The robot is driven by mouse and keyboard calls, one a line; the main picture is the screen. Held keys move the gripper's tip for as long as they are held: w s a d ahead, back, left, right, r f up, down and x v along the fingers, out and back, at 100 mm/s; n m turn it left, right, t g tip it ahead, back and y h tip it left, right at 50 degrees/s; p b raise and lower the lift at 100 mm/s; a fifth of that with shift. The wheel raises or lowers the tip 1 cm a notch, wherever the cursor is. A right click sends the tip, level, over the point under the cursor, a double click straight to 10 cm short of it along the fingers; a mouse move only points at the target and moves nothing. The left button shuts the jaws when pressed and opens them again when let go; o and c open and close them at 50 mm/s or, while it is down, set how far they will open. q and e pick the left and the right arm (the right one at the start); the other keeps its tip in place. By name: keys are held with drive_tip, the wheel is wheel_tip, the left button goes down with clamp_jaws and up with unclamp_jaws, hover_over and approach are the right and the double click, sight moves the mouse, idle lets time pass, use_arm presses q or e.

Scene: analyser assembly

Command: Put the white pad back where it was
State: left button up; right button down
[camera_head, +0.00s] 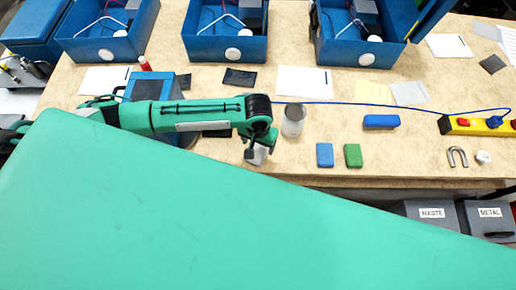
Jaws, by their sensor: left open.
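A small white pad (259,157) shows in the head view at the front part of the table, left of a blue block and a green block. My left gripper (254,153) is right at it, pointing down, with the fingers partly covering the pad. The jaws are open; I cannot tell whether the fingers touch the pad. The pad's near side is partly hidden. My right gripper is not in view.
The blue block (325,155) and green block (353,156) lie right of the pad. A clear jar (293,121) stands close behind my gripper. A blue cable (350,104) crosses to a yellow power strip (480,125). Blue open boxes (227,47) line the back.

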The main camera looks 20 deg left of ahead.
sight(258, 152)
use_arm(q)
wheel_tip(258, 152, up, 7)
drive_tip(key=b, duration=0.1)
idle(0.7)
